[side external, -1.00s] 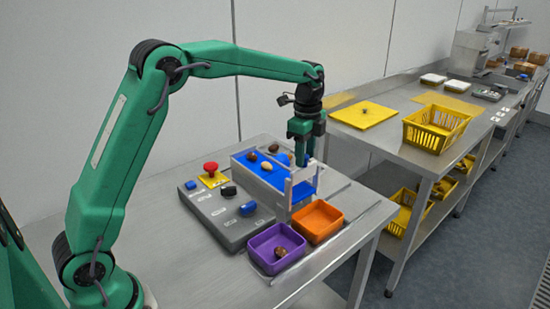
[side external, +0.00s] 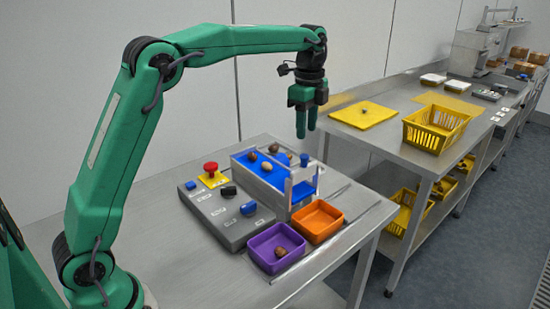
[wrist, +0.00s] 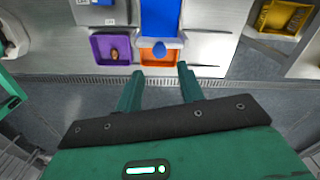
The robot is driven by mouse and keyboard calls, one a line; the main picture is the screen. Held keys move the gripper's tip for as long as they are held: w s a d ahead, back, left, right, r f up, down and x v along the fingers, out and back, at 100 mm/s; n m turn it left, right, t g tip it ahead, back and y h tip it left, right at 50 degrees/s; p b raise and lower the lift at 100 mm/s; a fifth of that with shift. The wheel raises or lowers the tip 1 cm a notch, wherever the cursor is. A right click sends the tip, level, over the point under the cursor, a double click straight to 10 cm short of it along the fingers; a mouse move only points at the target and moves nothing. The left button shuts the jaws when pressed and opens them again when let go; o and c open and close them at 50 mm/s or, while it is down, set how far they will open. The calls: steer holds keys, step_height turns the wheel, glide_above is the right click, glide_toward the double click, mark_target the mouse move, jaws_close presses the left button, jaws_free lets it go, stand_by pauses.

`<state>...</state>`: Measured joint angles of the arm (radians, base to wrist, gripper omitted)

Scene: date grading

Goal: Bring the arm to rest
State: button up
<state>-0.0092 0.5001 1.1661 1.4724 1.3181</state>
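My gripper (side external: 306,130) hangs fingers down, raised above the gate end of the blue belt (side external: 303,188). In the wrist view its two fingers (wrist: 160,84) stand apart with nothing between them. Several dates (side external: 274,148) lie on the belt. One brown date (side external: 281,252) lies in the purple tray (side external: 262,266), and the date also shows in the wrist view (wrist: 114,54). The orange tray (side external: 318,238) beside it looks empty in the side view. In the wrist view a blue knob-like part (wrist: 159,50) covers some of the orange tray.
A grey control box (side external: 228,222) with blue and black switches stands left of the belt, with a red button (side external: 211,168) on a yellow base behind. A second bench to the right holds a yellow basket (side external: 436,127) and a yellow board (side external: 363,115). The air around my gripper is clear.

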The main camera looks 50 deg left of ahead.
steer(key=shift+s+r, duration=0.1)
steer(key=s+r+n+t, duration=0.2)
steer(key=s+n, duration=0.2)
steer(key=s, duration=0.4)
steer(key=s+r+n+t, duration=0.1)
steer(key=s+r+n, duration=0.25)
steer(key=s, duration=0.45)
steer(key=s+f+n+t, duration=0.1)
steer(key=s+f+n, duration=0.2)
steer(key=s, duration=0.4)
steer(key=s+f+n+t, duration=0.1)
steer(key=s+f+n, duration=0.3)
steer(key=s, duration=0.3)
steer(key=shift+s+d+f+t, duration=0.2)
steer(key=shift+d+f+t, duration=0.1)
steer(key=shift+f, duration=0.1)
steer(key=shift+w+a+n, duration=0.1)
steer(key=shift+w+n, duration=0.1)
steer(key=shift+n, duration=0.05)
stand_by(0.6)
